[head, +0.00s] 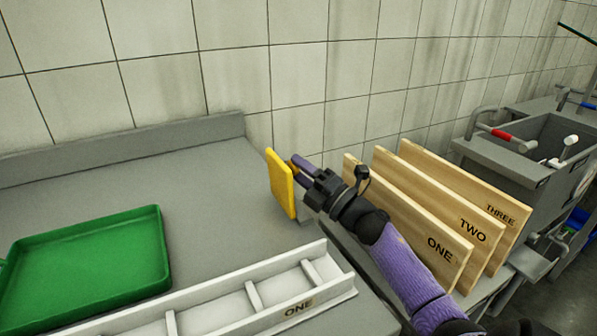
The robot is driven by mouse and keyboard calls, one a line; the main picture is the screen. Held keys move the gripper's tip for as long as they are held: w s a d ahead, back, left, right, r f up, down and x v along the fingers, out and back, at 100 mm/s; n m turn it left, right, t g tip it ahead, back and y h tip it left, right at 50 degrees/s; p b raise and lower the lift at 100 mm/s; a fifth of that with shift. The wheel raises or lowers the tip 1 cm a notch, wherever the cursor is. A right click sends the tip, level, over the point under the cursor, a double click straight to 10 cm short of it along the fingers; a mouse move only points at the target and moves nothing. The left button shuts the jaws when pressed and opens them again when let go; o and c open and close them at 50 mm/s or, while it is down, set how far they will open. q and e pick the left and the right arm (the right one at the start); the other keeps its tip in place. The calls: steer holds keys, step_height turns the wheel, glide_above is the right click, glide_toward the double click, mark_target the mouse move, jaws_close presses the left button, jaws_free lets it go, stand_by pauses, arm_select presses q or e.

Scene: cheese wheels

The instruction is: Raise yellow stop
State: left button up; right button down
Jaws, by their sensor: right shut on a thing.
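The yellow stop (280,184) is an upright, slightly tilted yellow plate near the right end of the grey table, close to the tiled wall. My right gripper (297,167) comes in from the lower right on its purple arm and is shut on the stop's right side. The fingertips are partly hidden. I cannot tell whether the stop's lower edge touches anything. My left gripper is not in view.
A green tray (88,262) lies at left on the grey table (205,190). A white divided rack (233,305) marked ONE runs along the front. Wooden boards marked ONE (440,250), TWO (472,231) and THREE (500,213) stand at right, close to my right arm. A grey sink (500,162) is beyond.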

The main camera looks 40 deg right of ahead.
steer(key=shift+d+f+m, duration=0.15)
steer(key=shift+m, duration=0.15)
steer(key=shift+c, duration=1.8)
jaws_free()
steer(key=shift+o, duration=0.5)
steer(key=shift+s, duration=0.15)
steer(key=p+v, duration=0.1)
steer(key=v, duration=0.8)
steer(key=shift+s+f, duration=0.2)
steer(key=shift+s, duration=0.15)
